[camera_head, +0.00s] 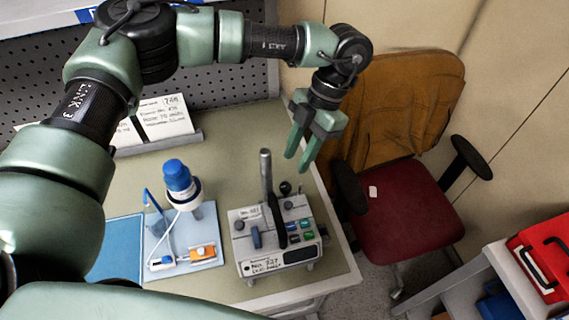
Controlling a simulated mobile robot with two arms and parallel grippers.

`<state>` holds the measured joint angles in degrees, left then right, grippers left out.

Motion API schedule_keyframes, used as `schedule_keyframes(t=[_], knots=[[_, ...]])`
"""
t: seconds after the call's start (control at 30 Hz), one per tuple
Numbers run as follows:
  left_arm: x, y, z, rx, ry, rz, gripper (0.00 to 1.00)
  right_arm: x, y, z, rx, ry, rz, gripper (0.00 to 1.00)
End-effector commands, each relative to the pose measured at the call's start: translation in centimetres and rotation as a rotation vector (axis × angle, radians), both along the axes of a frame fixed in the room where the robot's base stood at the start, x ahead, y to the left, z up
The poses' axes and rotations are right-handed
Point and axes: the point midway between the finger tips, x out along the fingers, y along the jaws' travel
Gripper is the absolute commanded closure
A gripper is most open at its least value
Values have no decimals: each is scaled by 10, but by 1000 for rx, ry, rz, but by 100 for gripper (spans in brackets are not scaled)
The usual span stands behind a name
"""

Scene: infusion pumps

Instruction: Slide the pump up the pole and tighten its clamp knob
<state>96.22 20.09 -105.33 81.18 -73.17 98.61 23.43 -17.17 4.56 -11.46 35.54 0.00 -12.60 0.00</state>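A pale grey boxy device (262,262), which looks like the pump, sits on the table near its front right corner. It has a handwritten label, small coloured buttons, a blue lever and dark knobs. A short metal pole (266,172) rises at its back, with a black handle leaning beside it. A small black round knob (286,187) shows right of the pole; I cannot tell if it is the clamp knob. My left gripper (299,160) is open and empty, pointing down above and behind the device, apart from it. My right gripper is out of view.
A blue-capped bottle (178,178) stands on a light blue tray (158,222) with an orange part, left of the device. White cards (165,117) stand at the back by a pegboard. A red chair (408,212) is right of the table; a red case (545,255) is lower right.

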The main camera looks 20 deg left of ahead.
Motion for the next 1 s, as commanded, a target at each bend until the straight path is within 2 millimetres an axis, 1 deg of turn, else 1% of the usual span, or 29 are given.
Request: schedule_keyframes(t=[0.03, 0.2, 0.4, 0.53, 0.77, 0.8, 0.87, 0.9, 0.93, 1.0], knots=[[-3, 2, -3, 2, 3, 0, 68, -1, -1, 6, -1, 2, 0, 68], [-12, 8, -28, 2, 5, -1, 68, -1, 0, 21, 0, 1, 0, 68], [-20, 14, -53, 1, 3, 0, 68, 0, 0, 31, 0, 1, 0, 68], [-22, 15, -62, 0, 2, -1, 68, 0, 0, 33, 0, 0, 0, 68], [-22, 15, -64, 0, 0, -1, 68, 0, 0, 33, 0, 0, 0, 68], [-22, 15, -64, 0, 0, -1, 71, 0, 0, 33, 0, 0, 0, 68], [-22, 15, -64, 0, 0, -1, 87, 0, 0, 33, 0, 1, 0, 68], [-22, 15, -64, -1, 1, -1, 98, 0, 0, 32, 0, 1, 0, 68], [-22, 15, -64, -1, 1, -1, 100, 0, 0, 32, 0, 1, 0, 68], [-22, 15, -64, -1, 1, -1, 100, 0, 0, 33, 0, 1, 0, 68]])
